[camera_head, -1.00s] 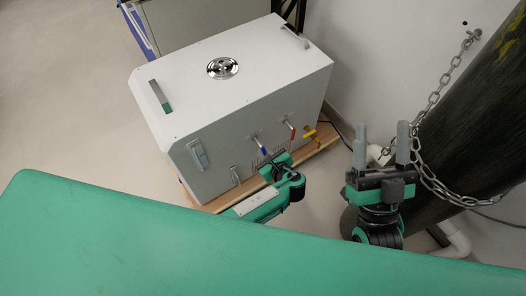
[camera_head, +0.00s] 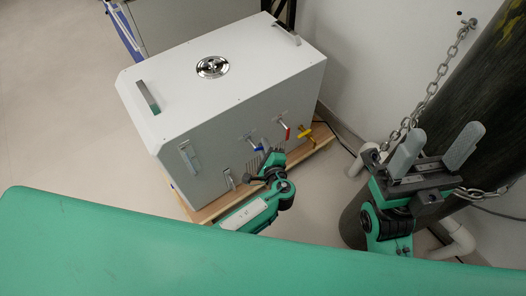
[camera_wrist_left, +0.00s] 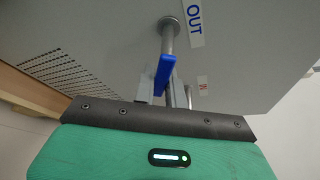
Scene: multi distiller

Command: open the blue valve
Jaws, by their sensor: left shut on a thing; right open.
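The blue valve (camera_head: 253,145) is on the front of the white distiller box (camera_head: 250,105). In the left wrist view its blue handle (camera_wrist_left: 164,76) sits between the two grey fingers of my left gripper (camera_wrist_left: 163,92), below a metal pipe stub and beside an "OUT" label. My left gripper (camera_head: 261,163) is shut on this handle; in the head view its fingertips are partly hidden by the wrist. My right gripper (camera_head: 434,150) is open and empty, to the right of the box, with its fingers spread.
A red valve (camera_head: 287,132) and a yellow valve (camera_head: 305,131) sit to the right of the blue one. The box stands on a wooden base (camera_head: 212,212). A dark cylinder (camera_head: 470,100) with a chain (camera_head: 432,90) is near my right gripper. Floor at left is clear.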

